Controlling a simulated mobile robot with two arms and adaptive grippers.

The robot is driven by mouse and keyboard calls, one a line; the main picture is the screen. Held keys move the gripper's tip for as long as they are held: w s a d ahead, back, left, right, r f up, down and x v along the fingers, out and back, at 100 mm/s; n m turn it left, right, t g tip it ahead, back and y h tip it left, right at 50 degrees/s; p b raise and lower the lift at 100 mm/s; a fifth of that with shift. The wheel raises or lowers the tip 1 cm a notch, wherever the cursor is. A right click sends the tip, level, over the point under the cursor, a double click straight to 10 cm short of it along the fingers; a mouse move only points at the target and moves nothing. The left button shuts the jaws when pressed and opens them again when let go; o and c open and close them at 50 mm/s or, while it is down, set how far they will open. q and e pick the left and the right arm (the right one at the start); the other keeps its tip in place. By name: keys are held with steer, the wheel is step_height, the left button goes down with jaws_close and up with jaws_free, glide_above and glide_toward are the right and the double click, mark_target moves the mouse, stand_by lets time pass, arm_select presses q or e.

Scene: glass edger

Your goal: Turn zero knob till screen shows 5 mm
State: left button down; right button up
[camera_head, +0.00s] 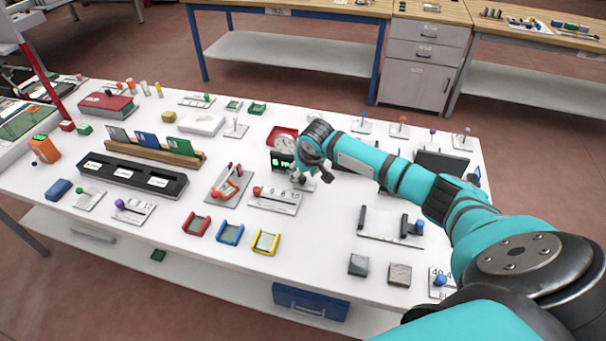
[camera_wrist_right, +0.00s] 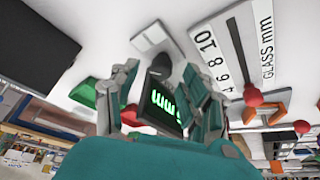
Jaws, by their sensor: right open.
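A small dark screen (camera_head: 281,162) with green characters stands near the table's middle. In the wrist view the screen (camera_wrist_right: 163,102) shows upside down between my fingers. I read "mm" on it; the character beside that is partly covered by a finger, so I cannot read the value. My right gripper (camera_head: 313,180) is open, just right of the screen in the head view; in the wrist view its fingers (camera_wrist_right: 160,88) are apart on either side of the screen. I cannot make out the zero knob for certain; the gripper covers part of that area. My left gripper is out of view.
A white "GLASS mm" scale plate (camera_wrist_right: 250,50) with a red ball lies close to the gripper, also in the head view (camera_head: 284,206). A red dial device (camera_head: 282,135) stands behind the screen. Coloured trays (camera_head: 230,233) lie in front. The front right tabletop has some free room.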

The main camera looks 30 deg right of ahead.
steer(key=shift+w+f, duration=0.25)
steer(key=shift+f, duration=0.35)
jaws_close()
steer(key=shift+r+m+p, duration=0.15)
steer(key=shift+m+p, duration=0.35)
steer(key=shift+p, duration=0.35)
steer(key=shift+f+m+h, duration=0.2)
steer(key=shift+m+h, duration=0.1)
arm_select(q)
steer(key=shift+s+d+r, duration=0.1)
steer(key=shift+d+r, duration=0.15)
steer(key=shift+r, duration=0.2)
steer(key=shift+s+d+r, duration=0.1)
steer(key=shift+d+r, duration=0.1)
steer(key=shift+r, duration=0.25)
arm_select(e)
jaws_free()
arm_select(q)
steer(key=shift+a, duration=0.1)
arm_select(e)
steer(key=shift+r, duration=0.1)
